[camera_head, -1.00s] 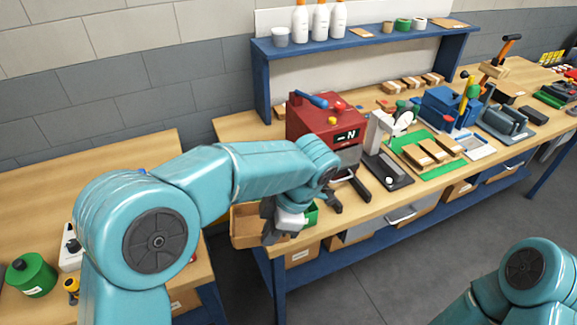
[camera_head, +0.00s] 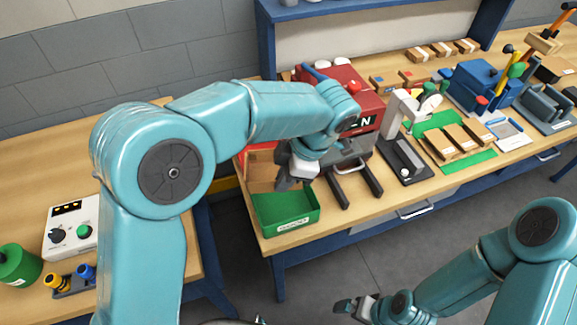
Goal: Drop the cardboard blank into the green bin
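The green bin (camera_head: 301,217) stands at the near left corner of the long workbench, with a white label on its front. My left gripper (camera_head: 290,184) points down over the bin's back part. The brown cardboard blank (camera_head: 262,172) is at the left of its fingers, tilted up above the bin's rear left side. The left gripper looks shut on the blank; the contact is partly hidden by the fingers. My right gripper (camera_head: 352,306) is low at the bottom of the picture, away from the bench, and its finger opening is unclear.
A red container (camera_head: 256,146) is behind the blank. The red machine (camera_head: 352,93) with fork-like bars stands close right of the bin. A white control box (camera_head: 72,228) sits on the left table. A gap separates the two tables.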

